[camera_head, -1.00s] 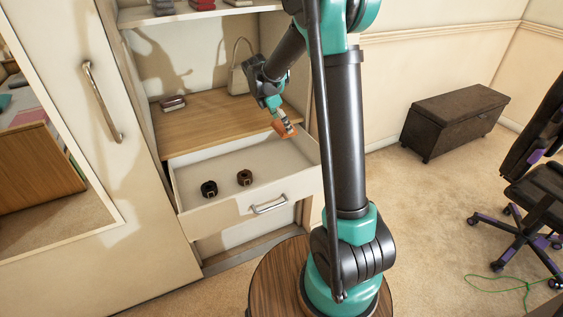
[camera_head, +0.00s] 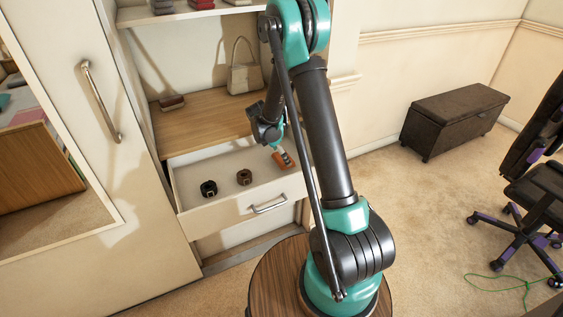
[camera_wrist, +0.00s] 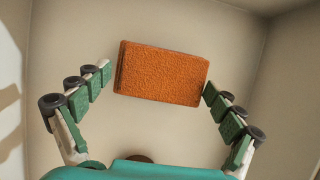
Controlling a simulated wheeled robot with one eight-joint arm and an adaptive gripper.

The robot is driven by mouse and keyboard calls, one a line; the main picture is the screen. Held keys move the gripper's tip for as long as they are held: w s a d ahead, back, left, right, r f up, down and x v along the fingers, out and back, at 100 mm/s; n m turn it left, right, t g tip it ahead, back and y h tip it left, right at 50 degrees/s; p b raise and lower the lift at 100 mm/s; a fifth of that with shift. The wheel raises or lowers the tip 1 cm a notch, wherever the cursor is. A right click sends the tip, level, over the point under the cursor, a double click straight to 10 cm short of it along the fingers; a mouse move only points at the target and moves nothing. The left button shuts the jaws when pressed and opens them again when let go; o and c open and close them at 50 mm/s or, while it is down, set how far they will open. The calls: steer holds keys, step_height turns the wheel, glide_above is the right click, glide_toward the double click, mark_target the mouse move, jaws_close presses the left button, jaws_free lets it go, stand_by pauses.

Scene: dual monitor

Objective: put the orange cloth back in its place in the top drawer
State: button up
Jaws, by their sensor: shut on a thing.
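The orange cloth is a flat, folded rectangular block in the wrist view (camera_wrist: 163,73), with my gripper's pads (camera_wrist: 157,79) at its left and right ends. My gripper is shut on it. In the head view my gripper (camera_head: 283,153) reaches down into the right side of the open top drawer (camera_head: 234,213), with the orange cloth (camera_head: 279,162) at its tip. The cloth is inside the drawer's walls, low near its floor; whether it touches the floor I cannot tell. My arm link hides part of the drawer's right side.
Two dark rolled items, one black (camera_head: 208,188) and one brown (camera_head: 244,177), lie in the drawer's left and middle. A wooden shelf (camera_head: 205,117) above holds a handbag (camera_head: 244,76) and a small stack (camera_head: 172,103). A mirrored door (camera_head: 135,235) stands left.

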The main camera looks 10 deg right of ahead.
mark_target(280, 158)
steer(key=shift+f, duration=1.65)
steer(key=o, duration=1.2)
steer(key=shift+f, duration=0.1)
